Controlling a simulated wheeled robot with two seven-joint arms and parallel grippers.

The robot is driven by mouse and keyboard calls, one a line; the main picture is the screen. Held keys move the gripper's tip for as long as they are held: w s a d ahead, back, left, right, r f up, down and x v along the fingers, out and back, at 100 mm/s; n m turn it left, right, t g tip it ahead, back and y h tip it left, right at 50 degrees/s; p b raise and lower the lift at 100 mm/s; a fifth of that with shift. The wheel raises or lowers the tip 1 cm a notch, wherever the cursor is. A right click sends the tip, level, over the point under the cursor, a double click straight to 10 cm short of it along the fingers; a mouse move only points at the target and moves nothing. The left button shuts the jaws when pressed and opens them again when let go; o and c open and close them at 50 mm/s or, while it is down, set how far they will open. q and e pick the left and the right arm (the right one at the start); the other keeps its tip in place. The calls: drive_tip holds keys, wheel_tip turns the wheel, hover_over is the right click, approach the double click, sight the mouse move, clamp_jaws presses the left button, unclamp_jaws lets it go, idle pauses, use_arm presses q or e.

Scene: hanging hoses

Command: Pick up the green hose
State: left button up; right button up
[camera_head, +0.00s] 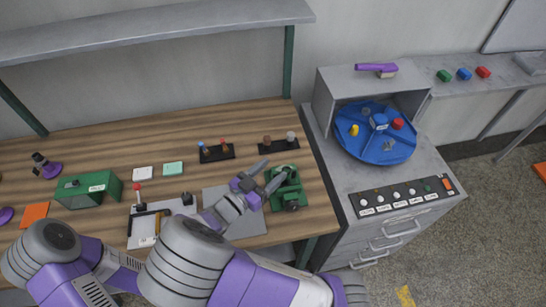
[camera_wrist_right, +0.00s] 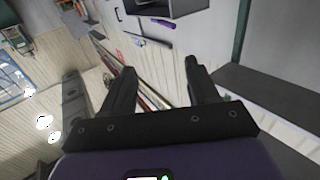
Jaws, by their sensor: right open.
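No hose is clearly recognisable in either view. A small green piece (camera_head: 444,76) lies on the grey ledge at the right back, beside a blue piece (camera_head: 464,74) and a red piece (camera_head: 483,72); I cannot tell whether these are hose ends. My right gripper (camera_head: 271,173) is open and empty above the right part of the wooden bench, near a green machine part (camera_head: 288,190), well left of and nearer than the green piece. Its spread fingers also show in the right wrist view (camera_wrist_right: 159,72), with nothing between them. My left gripper is not in view.
A wooden bench (camera_head: 95,150) holds a green box (camera_head: 88,190), a clipboard and small holders. A grey cabinet (camera_head: 330,215) with a blue turntable (camera_head: 372,150) and a purple-handled tool (camera_head: 376,68) stands between bench and ledge. A grey shelf (camera_head: 150,30) overhangs the bench.

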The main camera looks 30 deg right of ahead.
drive_tip(key=b, duration=0.3)
approach(287, 181)
wheel_tip(287, 181, up, 2)
drive_tip(key=w+d, duration=0.2)
drive_tip(key=d, duration=0.1)
drive_tip(key=shift+w+d+r, duration=0.3)
drive_tip(key=shift+d+r, duration=0.1)
drive_tip(key=shift+d, duration=0.05)
drive_tip(key=shift+b+x, duration=0.3)
drive_tip(key=shift+x, duration=2.85)
drive_tip(key=shift+r, duration=0.1)
drive_tip(key=c, duration=1)
